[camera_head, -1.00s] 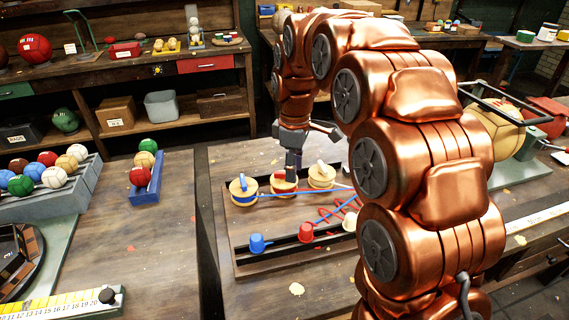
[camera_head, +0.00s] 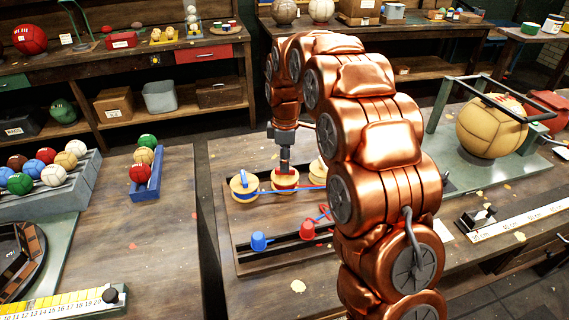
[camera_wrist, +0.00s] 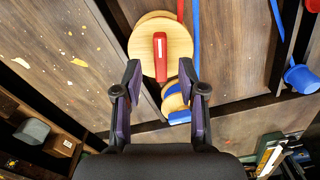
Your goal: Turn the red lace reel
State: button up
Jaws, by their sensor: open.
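The red lace reel (camera_head: 285,186) is a wooden disc with a red band, the middle one of three reels on a dark rack board. In the wrist view its round wooden top (camera_wrist: 176,40) carries a red bar handle (camera_wrist: 161,48). My gripper (camera_head: 285,166) points down over this reel. In the wrist view the gripper (camera_wrist: 160,72) is open, its fingers either side of the handle's lower end. I cannot tell the height left between the fingertips and the handle. The blue reel (camera_head: 243,193) stands to the left, the third reel (camera_head: 318,170) to the right, partly hidden by my arm.
A blue cup (camera_head: 259,242) and a red cup (camera_head: 307,230) lie in front of the reels, with blue and red laces nearby. A blue ball holder (camera_head: 146,188) stands on the left bench. A caged tan ball (camera_head: 488,128) stands at right.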

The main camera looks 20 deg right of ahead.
aim_at(285, 177)
jog(key=shift+a+f, duration=0.1)
jog(key=shift+f, duration=1.15)
grip_shut()
